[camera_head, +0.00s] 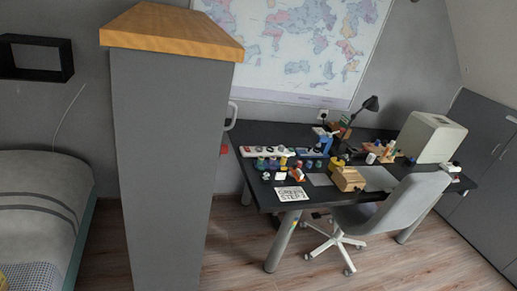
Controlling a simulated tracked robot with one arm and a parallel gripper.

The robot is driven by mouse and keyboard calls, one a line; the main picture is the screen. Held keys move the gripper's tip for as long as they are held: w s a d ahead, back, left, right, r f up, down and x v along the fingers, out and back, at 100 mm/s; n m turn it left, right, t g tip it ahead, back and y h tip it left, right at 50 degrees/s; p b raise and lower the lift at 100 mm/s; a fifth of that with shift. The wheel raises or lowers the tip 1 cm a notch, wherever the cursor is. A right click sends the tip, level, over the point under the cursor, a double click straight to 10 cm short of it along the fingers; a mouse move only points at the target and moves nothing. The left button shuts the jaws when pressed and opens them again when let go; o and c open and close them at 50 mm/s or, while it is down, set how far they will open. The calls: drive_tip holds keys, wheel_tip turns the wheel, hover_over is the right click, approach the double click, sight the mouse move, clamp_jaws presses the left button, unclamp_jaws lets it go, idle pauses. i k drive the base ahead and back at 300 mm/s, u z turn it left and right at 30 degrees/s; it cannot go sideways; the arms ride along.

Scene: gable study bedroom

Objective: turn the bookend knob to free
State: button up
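I cannot make out a bookend or its knob for certain; at this distance the small items are too small to tell. The dark desk (262,190) stands along the far wall, right of centre, with many small things on it. Near its back, a blue item (325,140) and a reddish-brown item (339,130) stand close together beside a black desk lamp (371,103). A small red item (223,149) shows at the right edge of the tall grey cabinet, near a white handle-like loop (233,116). My gripper does not show in this view.
The tall grey cabinet with a wooden top (170,35) stands close in front and hides part of the room. A grey office chair (400,204) stands at the desk's front. A bed (40,205) is at left. Wooden floor (300,278) is clear at front right.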

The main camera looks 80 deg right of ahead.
sight(225, 148)
drive_tip(key=k, duration=0.8)
drive_tip(key=z, duration=1.45)
drive_tip(key=i, duration=1.7)
drive_tip(key=u, duration=0.2)
drive_tip(key=k, duration=0.65)
drive_tip(key=u, duration=0.95)
